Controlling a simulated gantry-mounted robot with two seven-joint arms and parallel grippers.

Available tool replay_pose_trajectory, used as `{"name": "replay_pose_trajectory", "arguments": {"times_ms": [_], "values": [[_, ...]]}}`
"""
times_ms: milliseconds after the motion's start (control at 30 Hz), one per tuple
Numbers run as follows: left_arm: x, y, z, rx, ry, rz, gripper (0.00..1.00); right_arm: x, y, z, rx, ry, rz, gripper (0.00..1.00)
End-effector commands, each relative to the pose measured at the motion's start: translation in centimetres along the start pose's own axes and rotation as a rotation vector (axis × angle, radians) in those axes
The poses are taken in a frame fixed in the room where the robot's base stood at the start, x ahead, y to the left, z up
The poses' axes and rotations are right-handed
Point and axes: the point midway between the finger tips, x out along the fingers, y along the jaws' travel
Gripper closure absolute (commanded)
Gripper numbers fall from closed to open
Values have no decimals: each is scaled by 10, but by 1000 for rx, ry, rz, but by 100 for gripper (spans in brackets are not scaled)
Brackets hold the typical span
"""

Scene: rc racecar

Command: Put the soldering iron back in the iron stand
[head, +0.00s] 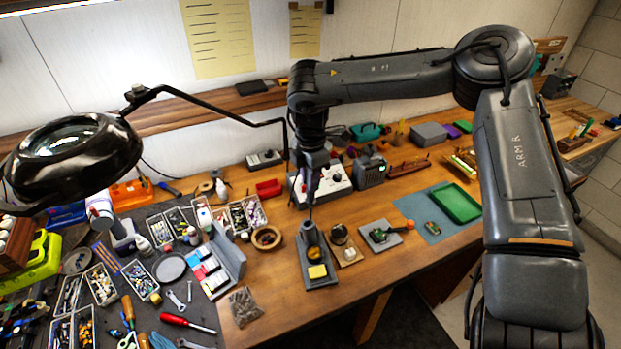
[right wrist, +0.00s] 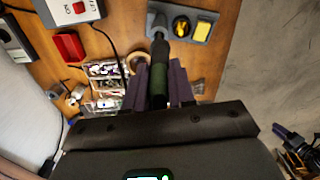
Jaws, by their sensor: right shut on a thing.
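The soldering iron, with a dark green handle (right wrist: 159,85), is between the purple fingers of my right gripper (right wrist: 160,88), which is shut on it. In the head view my right gripper (head: 312,178) points down above the iron stand (head: 322,284), with the iron hanging roughly upright. The grey stand carries a yellow sponge and a round brass-coloured pad; it also shows at the top of the right wrist view (right wrist: 194,39). The iron's lower end is close to the stand's holder at the back; I cannot tell whether it is inside. My left gripper is not in view.
A white-topped station (head: 328,184) stands behind the gripper. A wooden ring dish (head: 267,238) lies left of the stand. A small round item on a wooden base (head: 347,255) is close at its right. A magnifier lamp (head: 75,155) hangs at left. Bare wood lies in front of the stand.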

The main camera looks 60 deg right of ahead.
Motion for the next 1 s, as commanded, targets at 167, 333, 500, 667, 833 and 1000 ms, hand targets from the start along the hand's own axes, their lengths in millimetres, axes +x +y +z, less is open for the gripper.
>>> {"name": "replay_pose_trajectory", "arguments": {"times_ms": [167,333,500,667,833,1000], "values": [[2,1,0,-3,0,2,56,2,0,0,0,0,0,100],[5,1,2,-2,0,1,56,7,0,0,0,0,0,100],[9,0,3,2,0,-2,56,12,0,0,0,0,0,100],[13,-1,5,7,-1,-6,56,17,0,0,0,0,0,100],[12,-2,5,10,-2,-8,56,16,0,0,0,-1,0,100],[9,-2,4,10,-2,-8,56,11,0,0,0,-1,0,100]]}}
